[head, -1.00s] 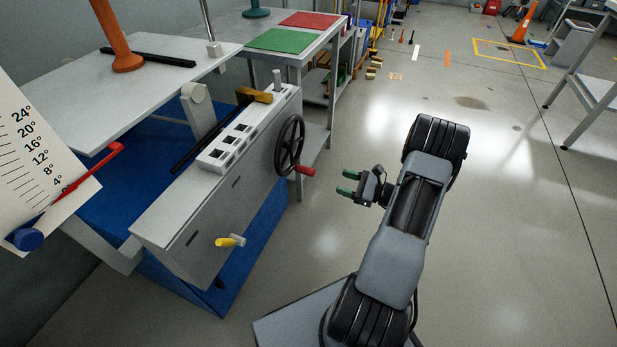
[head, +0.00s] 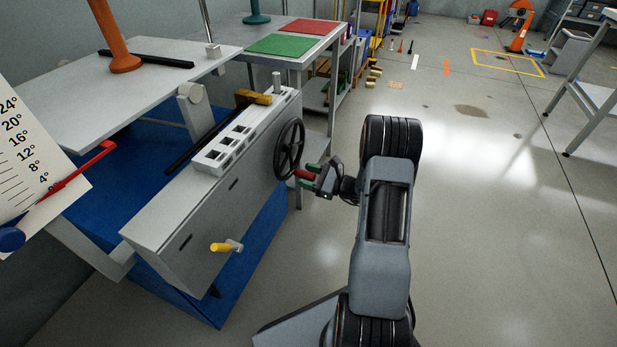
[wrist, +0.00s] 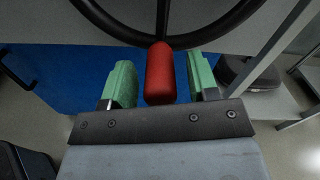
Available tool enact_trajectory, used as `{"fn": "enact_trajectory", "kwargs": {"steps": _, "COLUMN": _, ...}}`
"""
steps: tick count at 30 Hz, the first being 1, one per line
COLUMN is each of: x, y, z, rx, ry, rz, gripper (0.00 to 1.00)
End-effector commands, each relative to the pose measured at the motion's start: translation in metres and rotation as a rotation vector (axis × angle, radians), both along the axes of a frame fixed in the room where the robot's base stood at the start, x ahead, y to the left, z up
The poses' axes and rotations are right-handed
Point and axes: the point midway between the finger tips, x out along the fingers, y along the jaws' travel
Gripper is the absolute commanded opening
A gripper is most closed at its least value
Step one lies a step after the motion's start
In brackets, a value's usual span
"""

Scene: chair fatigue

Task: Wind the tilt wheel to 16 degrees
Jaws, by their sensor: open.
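The black tilt wheel (head: 288,149) is on the end of the grey machine cabinet, with a red handle (head: 305,174) sticking out from its rim. In the wrist view the red handle (wrist: 160,74) lies between the two green fingers of my gripper (wrist: 162,84), with a gap on each side. My gripper (head: 312,178) is open around the handle. The wheel rim (wrist: 190,40) shows just beyond it. The angle scale (head: 30,165) is at the left, marked from 4° to 24°.
A yellow handle (head: 222,247) sticks out of the cabinet front (head: 185,240). A tilted white board (head: 120,85) carries an orange post (head: 112,45). A bench with green (head: 285,45) and red mats stands behind.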

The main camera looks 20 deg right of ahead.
Motion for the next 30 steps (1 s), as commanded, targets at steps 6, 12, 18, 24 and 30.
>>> {"fn": "enact_trajectory", "kwargs": {"steps": 6, "x": 0.0003, "y": 0.0002, "z": 0.0001, "rx": 0.000, "ry": 0.000, "rz": 0.000, "gripper": 0.54}}
{"fn": "enact_trajectory", "kwargs": {"steps": 12, "x": 0.0001, "y": 0.0001, "z": 0.0000, "rx": 0.000, "ry": 0.000, "rz": 0.000, "gripper": 0.36}}
{"fn": "enact_trajectory", "kwargs": {"steps": 18, "x": 0.0001, "y": 0.0000, "z": -0.0001, "rx": 0.000, "ry": 0.000, "rz": 0.000, "gripper": 0.17}}
{"fn": "enact_trajectory", "kwargs": {"steps": 24, "x": 0.0000, "y": 0.0001, "z": -0.0001, "rx": 0.000, "ry": 0.000, "rz": 0.000, "gripper": 0.00}}
{"fn": "enact_trajectory", "kwargs": {"steps": 30, "x": -0.0001, "y": 0.0001, "z": -0.0001, "rx": 0.001, "ry": 0.001, "rz": 0.000, "gripper": 0.00}}
